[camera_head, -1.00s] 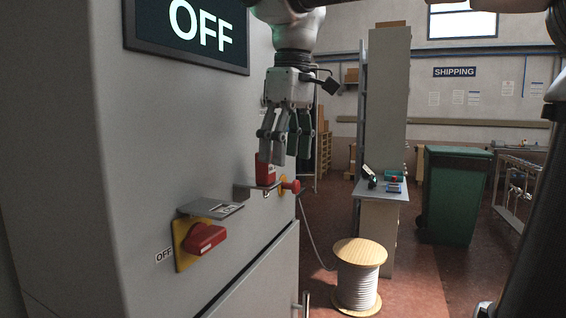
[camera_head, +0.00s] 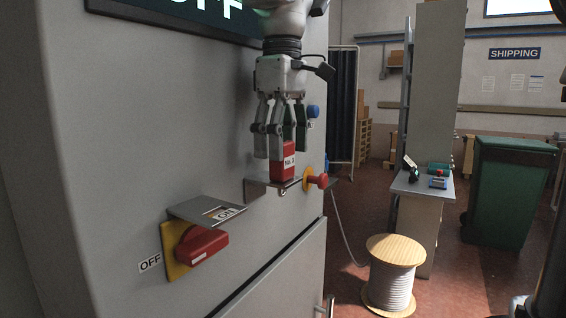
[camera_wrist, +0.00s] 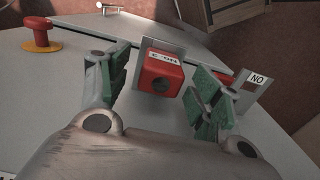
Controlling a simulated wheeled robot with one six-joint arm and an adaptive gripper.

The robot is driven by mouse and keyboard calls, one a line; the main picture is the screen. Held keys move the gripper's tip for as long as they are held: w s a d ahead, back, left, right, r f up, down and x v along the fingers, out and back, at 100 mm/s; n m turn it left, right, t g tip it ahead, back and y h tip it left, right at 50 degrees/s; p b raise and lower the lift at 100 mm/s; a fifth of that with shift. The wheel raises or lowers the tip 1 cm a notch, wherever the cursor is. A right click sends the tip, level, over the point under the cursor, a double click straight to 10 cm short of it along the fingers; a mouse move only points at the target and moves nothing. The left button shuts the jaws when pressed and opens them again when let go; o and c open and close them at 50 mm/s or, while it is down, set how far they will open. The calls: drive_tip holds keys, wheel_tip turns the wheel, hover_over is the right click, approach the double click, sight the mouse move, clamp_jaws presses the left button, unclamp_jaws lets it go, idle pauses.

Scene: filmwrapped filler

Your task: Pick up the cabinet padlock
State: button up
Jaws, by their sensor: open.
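The padlock is a red block (camera_head: 283,163) with a white label, standing upright on a small metal bracket (camera_head: 257,189) on the cabinet front. It also shows in the wrist view (camera_wrist: 160,80), between the fingers. My gripper (camera_head: 281,150) points down just above and around the top of the padlock, its fingers open on either side. In the wrist view the green-padded fingers (camera_wrist: 160,100) stand apart from the padlock, with a gap on both sides. I cannot tell from the head view how deep the fingers reach.
A red mushroom button (camera_head: 317,180) on a yellow base sits just right of the bracket. A red rotary handle (camera_head: 201,245) under a metal plate (camera_head: 206,210) is at lower left. A blue knob (camera_head: 313,111) is behind the gripper. A cable spool (camera_head: 392,278) stands on the floor.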

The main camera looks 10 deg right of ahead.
drive_tip(key=shift+f, duration=1.3)
drive_tip(key=c, duration=1.2)
